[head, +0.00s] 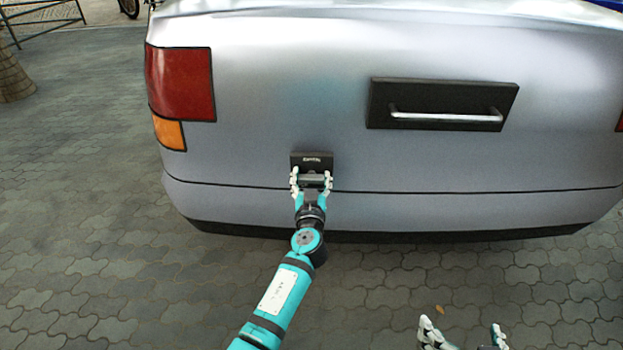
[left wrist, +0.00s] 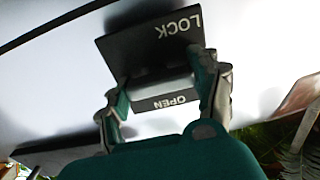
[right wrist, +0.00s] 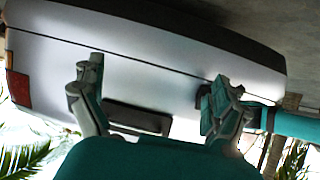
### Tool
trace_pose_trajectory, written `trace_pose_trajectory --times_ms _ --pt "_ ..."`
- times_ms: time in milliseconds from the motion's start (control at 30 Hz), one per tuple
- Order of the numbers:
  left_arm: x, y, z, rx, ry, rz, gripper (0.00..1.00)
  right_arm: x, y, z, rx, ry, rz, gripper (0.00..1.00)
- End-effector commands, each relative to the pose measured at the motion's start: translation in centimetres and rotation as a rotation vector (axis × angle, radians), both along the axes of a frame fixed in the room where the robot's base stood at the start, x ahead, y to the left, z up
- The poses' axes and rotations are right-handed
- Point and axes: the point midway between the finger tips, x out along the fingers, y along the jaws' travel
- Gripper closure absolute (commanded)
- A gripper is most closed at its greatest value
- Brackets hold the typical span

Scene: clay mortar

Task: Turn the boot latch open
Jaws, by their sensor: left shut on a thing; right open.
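The boot latch (head: 312,160) is a small black plate on the silver boot, left of centre, just above the seam line. In the left wrist view its plate (left wrist: 145,50) reads "LOCK" on one side and "OPEN" on the other, upside down. My right gripper (head: 463,334) is open and empty, low at the bottom right of the head view, away from the car.
A black panel with a silver grab handle (head: 445,117) is on the boot, right of the latch. A red tail light (head: 180,85) is at the left corner. Paving (head: 80,200) lies free left of and below the car.

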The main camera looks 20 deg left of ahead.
Motion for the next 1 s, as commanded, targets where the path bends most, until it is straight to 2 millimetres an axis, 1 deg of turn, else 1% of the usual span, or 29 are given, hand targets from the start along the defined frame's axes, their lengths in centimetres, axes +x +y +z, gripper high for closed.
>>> trace_pose_trajectory --times_ms 300,467,700,800,1000 --pt "0.0 0.0 0.0 0.036 0.008 0.0 0.69 0.2 0.1 0.2 0.005 -0.022 0.001 0.0" --pt "0.0 0.0 0.0 0.114 0.03 0.0 0.69 1.4 0.7 1.9 0.029 -0.123 0.01 0.0" --pt "0.1 -0.1 0.0 0.306 0.083 -0.001 0.69 2.6 1.4 4.5 0.067 -0.279 0.019 0.0" --pt "0.1 -0.1 0.1 0.397 0.109 0.0 0.69 2.9 1.6 5.5 0.081 -0.333 0.023 0.0" --pt "0.1 -0.1 0.2 0.581 0.162 0.0 0.69 3.1 1.8 6.7 0.096 -0.399 0.027 0.0"
